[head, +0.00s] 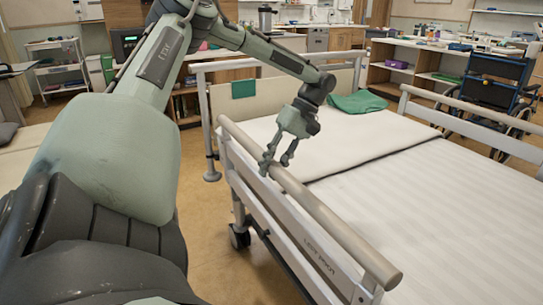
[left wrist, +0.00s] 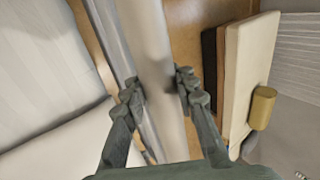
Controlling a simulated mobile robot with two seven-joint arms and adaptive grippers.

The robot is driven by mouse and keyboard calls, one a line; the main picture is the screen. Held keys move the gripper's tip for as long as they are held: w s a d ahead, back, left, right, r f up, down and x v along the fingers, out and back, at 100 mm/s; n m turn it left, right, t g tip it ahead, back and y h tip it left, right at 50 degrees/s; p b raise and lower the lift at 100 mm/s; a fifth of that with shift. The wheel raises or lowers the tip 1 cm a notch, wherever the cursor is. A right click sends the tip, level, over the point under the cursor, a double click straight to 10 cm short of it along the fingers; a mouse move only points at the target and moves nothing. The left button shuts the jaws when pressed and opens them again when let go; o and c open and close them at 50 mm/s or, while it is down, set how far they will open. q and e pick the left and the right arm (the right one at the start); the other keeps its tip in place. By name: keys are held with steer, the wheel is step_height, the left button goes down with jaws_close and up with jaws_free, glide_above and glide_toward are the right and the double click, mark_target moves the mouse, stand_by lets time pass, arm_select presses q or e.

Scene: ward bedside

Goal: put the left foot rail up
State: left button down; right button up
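The bed's near side rail (head: 330,222) has a thick tan round top bar and pale lower bars. It runs along the left edge of the white mattress. My left gripper (head: 276,166) reaches down onto the top bar near its far end. In the left wrist view, the bar (left wrist: 150,45) passes between the two fingers of my left gripper (left wrist: 160,92). One finger lies against each side of the bar, with no clear gap. My right gripper is not in view.
The opposite rail (head: 470,125) stands above the mattress on the right. A green cloth (head: 357,103) lies at the bed's far end by the end board. A wheelchair (head: 495,85) stands behind on the right. Open floor (head: 197,215) lies left of the bed.

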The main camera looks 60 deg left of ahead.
arm_select(q)
steer(key=c, duration=1.3)
jaws_free()
steer(key=shift+w+a+r, duration=0.1)
steer(key=shift+w+r, duration=0.2)
steer(key=shift+w, duration=0.05)
steer(key=shift+o, duration=0.6)
steer(key=shift+s+f, duration=0.1)
steer(key=shift+f, duration=0.05)
steer(key=v, duration=1.2)
